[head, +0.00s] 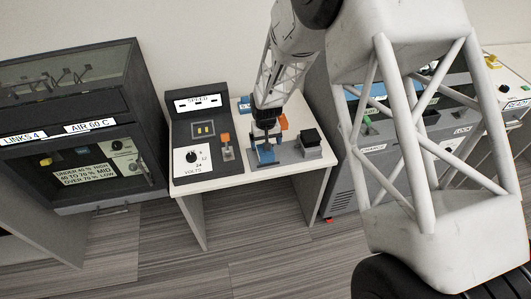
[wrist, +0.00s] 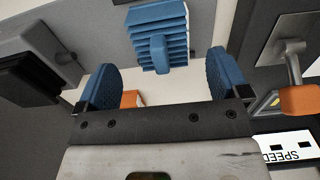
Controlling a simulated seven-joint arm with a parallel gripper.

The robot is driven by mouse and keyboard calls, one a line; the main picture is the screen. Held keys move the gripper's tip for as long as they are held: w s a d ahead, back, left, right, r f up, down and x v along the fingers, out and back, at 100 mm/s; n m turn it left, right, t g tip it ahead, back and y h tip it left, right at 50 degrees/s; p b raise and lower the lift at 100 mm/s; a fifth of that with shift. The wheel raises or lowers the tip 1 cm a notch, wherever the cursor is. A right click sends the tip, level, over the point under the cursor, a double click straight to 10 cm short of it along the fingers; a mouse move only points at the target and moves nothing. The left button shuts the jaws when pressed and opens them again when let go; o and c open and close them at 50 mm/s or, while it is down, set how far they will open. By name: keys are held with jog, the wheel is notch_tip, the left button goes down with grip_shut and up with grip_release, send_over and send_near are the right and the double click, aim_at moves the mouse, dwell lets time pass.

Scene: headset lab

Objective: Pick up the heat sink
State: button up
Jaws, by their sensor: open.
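The heat sink is a blue finned block (wrist: 160,38) with a raised tab in the middle. In the wrist view it sits at the top centre, on a grey plate. In the head view a blue block (head: 266,156) that looks like it shows at the table's front, partly hidden by my gripper. My gripper (wrist: 161,80) is open, with its two blue fingers wide apart and nothing held between them. The heat sink appears beyond the fingertips, lined up with the gap. In the head view my gripper (head: 265,141) hangs just over that spot; contact cannot be told.
A black square block on a grey base (head: 311,140) stands just right. A dark control box with an orange-topped lever (head: 226,146) stands left. An orange block (wrist: 131,98) lies behind the fingers. A grey cabinet with a panel (head: 110,160) stands farther left.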

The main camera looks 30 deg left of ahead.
aim_at(264, 156)
jog(key=shift+f, duration=0.2)
jog(key=shift+f, duration=2.6)
jog(key=c, duration=1.1)
jog(key=shift+c, duration=0.2)
jog(key=shift+r, duration=0.1)
